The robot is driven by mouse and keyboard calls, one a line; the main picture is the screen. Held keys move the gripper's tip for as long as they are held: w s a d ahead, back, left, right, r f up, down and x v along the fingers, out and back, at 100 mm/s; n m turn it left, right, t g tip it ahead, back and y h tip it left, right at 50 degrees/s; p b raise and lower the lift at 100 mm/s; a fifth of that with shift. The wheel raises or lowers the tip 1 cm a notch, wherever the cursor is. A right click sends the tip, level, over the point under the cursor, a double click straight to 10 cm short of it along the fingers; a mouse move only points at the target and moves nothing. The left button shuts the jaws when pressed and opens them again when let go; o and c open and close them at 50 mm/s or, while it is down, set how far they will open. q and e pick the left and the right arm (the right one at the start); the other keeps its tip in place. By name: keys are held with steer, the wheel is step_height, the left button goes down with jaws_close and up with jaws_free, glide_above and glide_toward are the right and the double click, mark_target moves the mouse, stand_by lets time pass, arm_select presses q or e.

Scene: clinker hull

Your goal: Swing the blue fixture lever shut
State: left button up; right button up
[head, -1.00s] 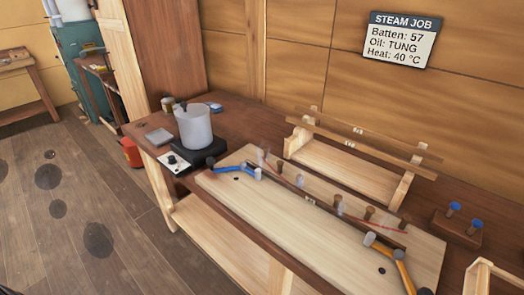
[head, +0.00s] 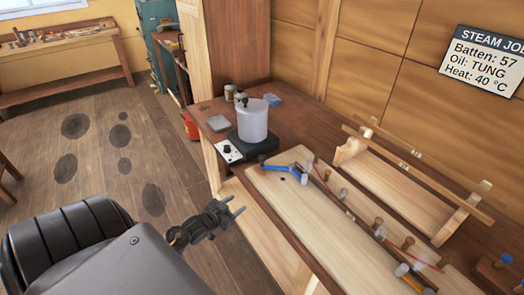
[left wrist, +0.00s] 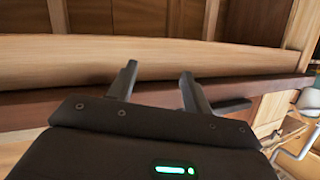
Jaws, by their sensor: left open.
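My right gripper is not in view.
A white pot (head: 253,122) stands on a dark heater behind the lever. A row of pegs holds a dark batten (head: 335,200) along the board. An orange lever (head: 412,282) is at the board's near right. A wooden rack (head: 405,185) stands behind. Open floor lies left.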

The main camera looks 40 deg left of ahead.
arm_select(q)
steer(key=shift+m+t+h, duration=0.3)
steer(key=shift+t, duration=0.4)
steer(key=r, duration=0.2)
steer(key=w+r, duration=0.1)
steer(key=r, duration=0.4)
steer(key=shift+w+a+r, duration=0.25)
steer(key=shift+w+a, duration=0.1)
steer(key=shift+a, duration=0.05)
steer(key=m+t+h, duration=0.1)
steer(key=t+h, duration=0.1)
glide_toward(259, 161)
steer(key=w+p, duration=0.1)
steer(key=w, duration=0.3)
steer(key=w+p, duration=0.1)
steer(key=w, duration=0.2)
steer(key=w+d+p, duration=0.1)
steer(key=w, duration=0.3)
steer(key=shift+w+d+f, duration=0.1)
steer(key=shift+w, duration=0.2)
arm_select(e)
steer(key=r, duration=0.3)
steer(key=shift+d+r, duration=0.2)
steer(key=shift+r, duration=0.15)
arm_select(q)
jaws_close()
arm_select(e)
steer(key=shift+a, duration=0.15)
